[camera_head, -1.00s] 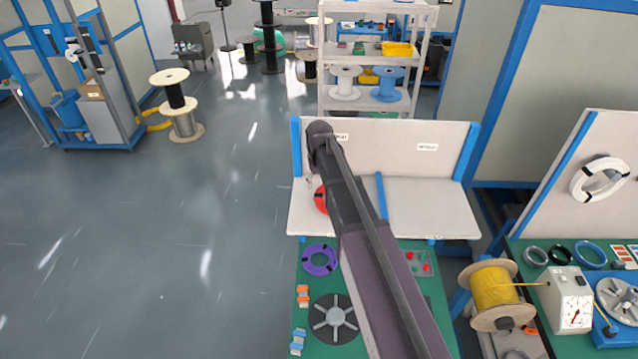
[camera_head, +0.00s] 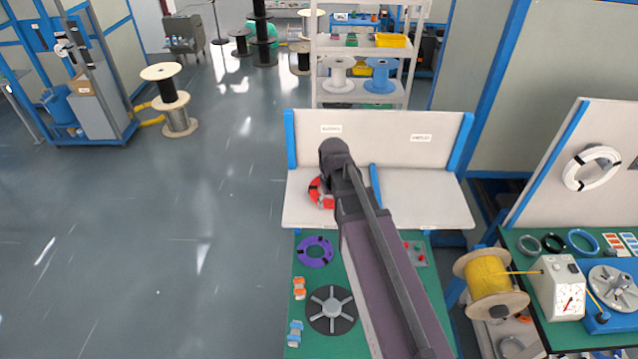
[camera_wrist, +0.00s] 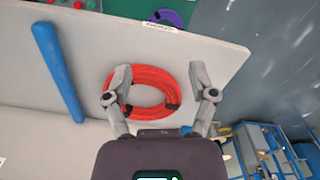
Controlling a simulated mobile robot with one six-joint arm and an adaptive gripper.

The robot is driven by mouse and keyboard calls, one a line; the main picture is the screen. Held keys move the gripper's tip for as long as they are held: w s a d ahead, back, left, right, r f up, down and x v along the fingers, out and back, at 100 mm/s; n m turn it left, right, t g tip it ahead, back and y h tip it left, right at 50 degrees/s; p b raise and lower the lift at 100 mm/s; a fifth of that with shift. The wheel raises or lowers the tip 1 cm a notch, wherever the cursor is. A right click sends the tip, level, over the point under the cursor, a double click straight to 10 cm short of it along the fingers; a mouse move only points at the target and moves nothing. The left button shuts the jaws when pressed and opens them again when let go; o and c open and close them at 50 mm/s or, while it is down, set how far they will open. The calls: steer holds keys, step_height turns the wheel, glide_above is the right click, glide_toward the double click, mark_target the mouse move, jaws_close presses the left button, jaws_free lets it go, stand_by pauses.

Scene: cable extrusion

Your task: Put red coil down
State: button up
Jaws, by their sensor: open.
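The red coil (camera_head: 318,192) lies on the left part of the white shelf (camera_head: 430,205) behind the green table, partly hidden by my arm in the head view. In the wrist view the red coil (camera_wrist: 150,92) shows as a full ring with dark ties, lying on the white surface. My gripper (camera_wrist: 160,85) is open, with one finger on each side of the coil's picture. Whether the fingers touch the coil cannot be told. In the head view my gripper is mostly hidden by my arm.
A blue divider (camera_head: 375,185) stands on the shelf right of the coil. A white back panel (camera_head: 385,135) rises behind it. A purple coil (camera_head: 315,251) and a dark spoked disc (camera_head: 331,310) lie on the green table. The shelf's right part is bare.

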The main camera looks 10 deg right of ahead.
steer(key=s+d+m, duration=0.1)
steer(key=s, duration=0.8)
steer(key=shift+d, duration=0.3)
steer(key=shift+w, duration=0.1)
stand_by(0.4)
